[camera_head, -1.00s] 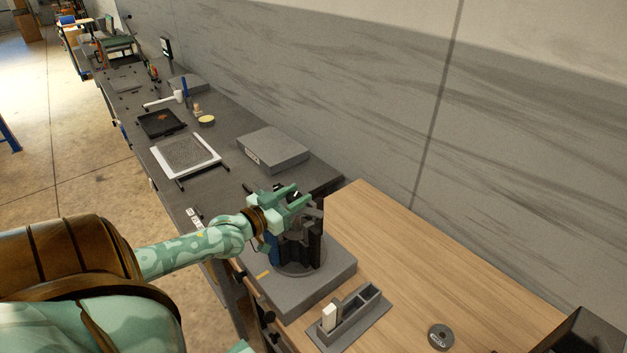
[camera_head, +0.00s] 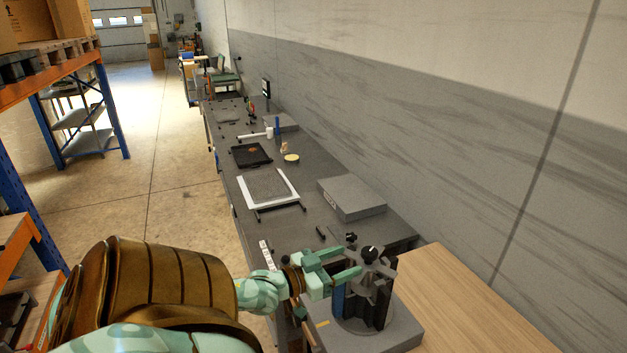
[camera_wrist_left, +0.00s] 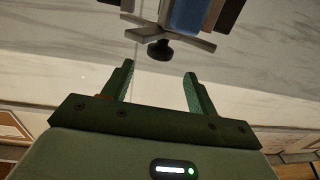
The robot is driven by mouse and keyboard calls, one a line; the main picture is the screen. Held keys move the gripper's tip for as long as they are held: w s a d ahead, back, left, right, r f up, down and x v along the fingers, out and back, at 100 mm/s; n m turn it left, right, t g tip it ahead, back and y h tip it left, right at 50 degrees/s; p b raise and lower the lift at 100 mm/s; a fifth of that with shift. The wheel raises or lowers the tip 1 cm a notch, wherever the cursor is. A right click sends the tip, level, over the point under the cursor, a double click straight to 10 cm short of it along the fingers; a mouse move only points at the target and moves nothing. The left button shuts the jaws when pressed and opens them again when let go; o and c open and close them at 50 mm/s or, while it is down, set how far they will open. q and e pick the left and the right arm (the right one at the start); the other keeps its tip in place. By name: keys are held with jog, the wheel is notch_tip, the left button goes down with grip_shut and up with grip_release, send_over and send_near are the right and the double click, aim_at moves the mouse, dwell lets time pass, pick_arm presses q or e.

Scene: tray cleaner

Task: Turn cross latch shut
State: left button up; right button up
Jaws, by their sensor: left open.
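The cross latch with its black knob (camera_head: 370,252) and grey arms sits on top of an upright dark fixture (camera_head: 377,300) with a blue part. The fixture stands on a grey base block (camera_head: 400,332). In the left wrist view, a black knob (camera_wrist_left: 160,50) and grey arms (camera_wrist_left: 145,33) show at the top, beyond the fingertips. My left gripper (camera_head: 348,262) is open and empty, just left of the latch in the head view. Its two fingers (camera_wrist_left: 158,78) are spread below the knob in the wrist view, with nothing between them. My right gripper is not in view.
A grey box (camera_head: 352,197) stands behind the fixture on the dark bench. A white-framed mesh tray (camera_head: 268,185), a black tray (camera_head: 251,155) and a yellow dish (camera_head: 291,158) lie farther back. A wooden top (camera_head: 470,310) lies to the right, and a wall runs behind.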

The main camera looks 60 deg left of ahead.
pick_arm(q)
jog(key=s, duration=0.8)
jog(key=shift+s+a, duration=0.25)
jog(key=shift+a, duration=0.05)
